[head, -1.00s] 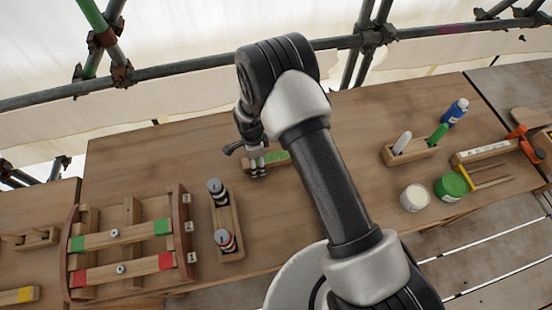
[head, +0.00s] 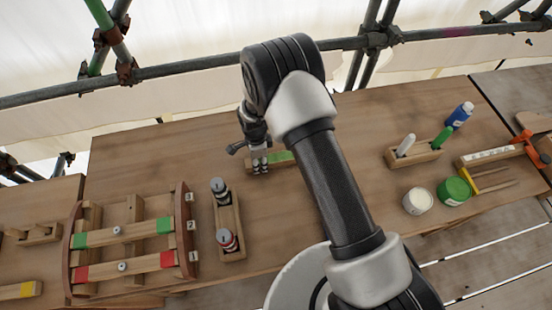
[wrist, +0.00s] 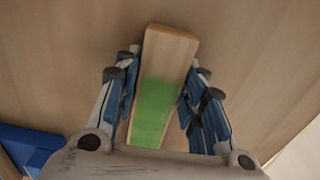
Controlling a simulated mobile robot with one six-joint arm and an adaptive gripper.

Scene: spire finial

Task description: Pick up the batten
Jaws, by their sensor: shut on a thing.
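The batten (head: 281,156) is a short wooden bar with a green band, at the back middle of the bench in the head view. My gripper (head: 260,161) is over it from above, with its fingers around the bar. In the wrist view the batten (wrist: 165,75) runs between the fingers of my gripper (wrist: 160,90), its plain wooden end pointing away and its green part nearer the palm. The gripper is shut on it. Whether the batten touches the bench or is slightly above it, I cannot tell. Its near end is hidden by the gripper body.
A wooden frame (head: 188,215) with green-marked and red-marked bars stands at the left. A holder (head: 239,222) with two dark-topped cylinders is beside it. A marker block (head: 427,155), white pot (head: 417,201) and green pot (head: 453,191) stand at the right. Scaffold pipes run behind the bench.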

